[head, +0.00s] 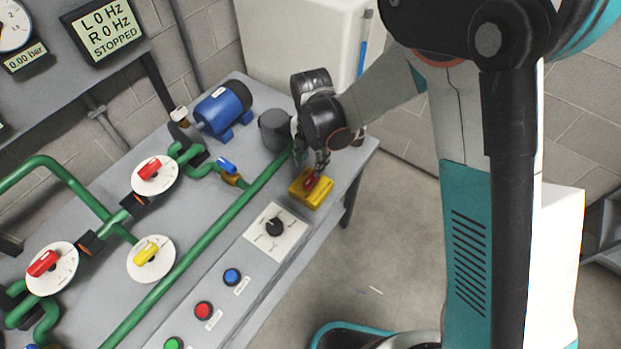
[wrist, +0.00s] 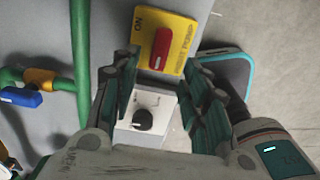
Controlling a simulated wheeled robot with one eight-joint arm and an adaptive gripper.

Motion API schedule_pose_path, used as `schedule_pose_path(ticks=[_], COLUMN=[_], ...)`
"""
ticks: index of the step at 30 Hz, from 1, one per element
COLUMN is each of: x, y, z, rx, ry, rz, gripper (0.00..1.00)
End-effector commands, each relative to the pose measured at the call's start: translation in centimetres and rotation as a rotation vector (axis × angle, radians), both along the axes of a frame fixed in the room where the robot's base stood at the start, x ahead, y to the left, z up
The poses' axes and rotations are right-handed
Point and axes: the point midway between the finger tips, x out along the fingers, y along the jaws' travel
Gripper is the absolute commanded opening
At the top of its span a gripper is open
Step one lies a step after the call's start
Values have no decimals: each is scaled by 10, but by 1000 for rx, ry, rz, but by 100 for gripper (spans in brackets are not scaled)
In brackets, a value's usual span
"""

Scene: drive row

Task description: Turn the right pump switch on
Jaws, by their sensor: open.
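A yellow switch plate (head: 323,194) with a red handle (head: 311,182) sits at the right end of the bench panel. In the wrist view the yellow plate (wrist: 181,22) carries the red handle (wrist: 160,48) and an inverted "ON" marking; its other lettering is too small to read surely. My gripper (head: 322,163) is over this switch and also shows in the wrist view (wrist: 163,75). It is open and empty, with the handle seen between and just beyond its fingertips. I cannot tell whether they touch it. The display (head: 108,27) reads L 0 Hz, R 0 Hz, STOPPED.
A black knob on a white plate (head: 274,227) is next to the switch. Blue (head: 232,276) and red (head: 204,309) buttons follow. Green pipes (head: 180,283), dial valves (head: 155,176) and a blue motor (head: 222,107) crowd the bench. Floor (head: 385,245) lies beyond the bench edge.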

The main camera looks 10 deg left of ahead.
Motion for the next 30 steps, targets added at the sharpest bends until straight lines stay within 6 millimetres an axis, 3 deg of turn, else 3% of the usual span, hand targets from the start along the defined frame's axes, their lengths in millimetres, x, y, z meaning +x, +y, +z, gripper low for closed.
schedule_pose_path(ticks=[6,12,26,30], x=[0,0,0,0], y=[0,0,0,0], z=[-46,-72,-82,-82], rx=[0,0,0,0], ry=[0,0,0,0], rz=[-1,-2,-2,-2], gripper=[42,42,42,12])
